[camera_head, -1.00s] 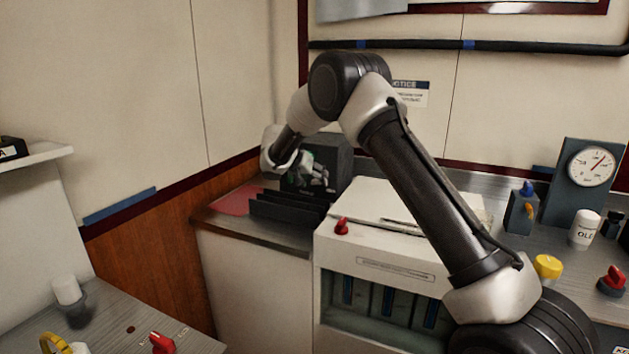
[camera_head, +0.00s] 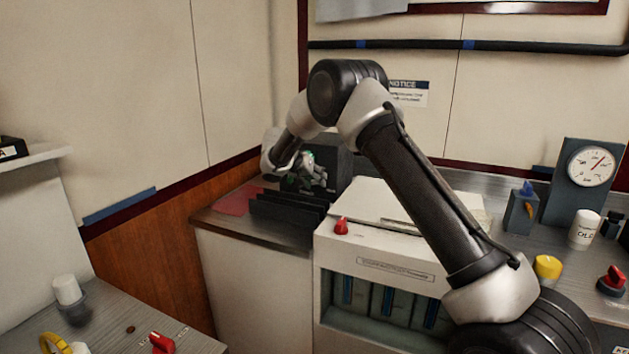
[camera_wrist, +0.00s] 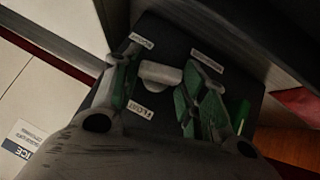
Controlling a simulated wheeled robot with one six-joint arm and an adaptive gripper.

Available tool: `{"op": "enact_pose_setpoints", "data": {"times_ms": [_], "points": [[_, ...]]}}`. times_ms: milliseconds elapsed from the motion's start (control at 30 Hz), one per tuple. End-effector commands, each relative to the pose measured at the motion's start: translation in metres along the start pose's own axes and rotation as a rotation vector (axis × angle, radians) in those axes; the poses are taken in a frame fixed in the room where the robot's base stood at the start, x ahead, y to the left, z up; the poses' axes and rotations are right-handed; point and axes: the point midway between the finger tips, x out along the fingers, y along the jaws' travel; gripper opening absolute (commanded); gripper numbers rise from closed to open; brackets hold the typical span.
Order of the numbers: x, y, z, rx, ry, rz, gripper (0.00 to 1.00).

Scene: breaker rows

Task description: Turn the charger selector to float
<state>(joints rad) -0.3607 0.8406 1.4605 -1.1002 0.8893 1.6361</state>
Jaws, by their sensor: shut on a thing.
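The charger is a dark box (camera_head: 334,158) at the back of the left counter in the head view. Its dark panel (camera_wrist: 178,42) fills the middle of the wrist view. The selector knob (camera_wrist: 160,75) is a pale bar on that panel. Small white labels surround it; the one below the knob (camera_wrist: 140,110) seems to read FLOAT. My gripper (camera_wrist: 162,84) has its green-padded fingers on either side of the knob and is shut on it. In the head view my gripper (camera_head: 306,178) is in front of the box and hides the knob.
Black upright dividers (camera_head: 285,212) stand just in front of the charger, beside a red mat (camera_head: 238,200). A white cabinet (camera_head: 375,252) with a red knob (camera_head: 341,226) stands to the right. A gauge (camera_head: 591,167) and bottles are farther right.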

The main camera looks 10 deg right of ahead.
Motion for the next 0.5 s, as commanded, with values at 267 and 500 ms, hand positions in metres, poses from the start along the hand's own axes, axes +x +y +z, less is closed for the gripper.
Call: {"op": "enact_pose_setpoints", "data": {"times_ms": [267,500], "points": [[0.0004,-0.0047,0.001,-0.113,0.001,0.111,0.19],[0.0019,-0.0084,0.0025,-0.268,0.0,0.268,0.19]]}}
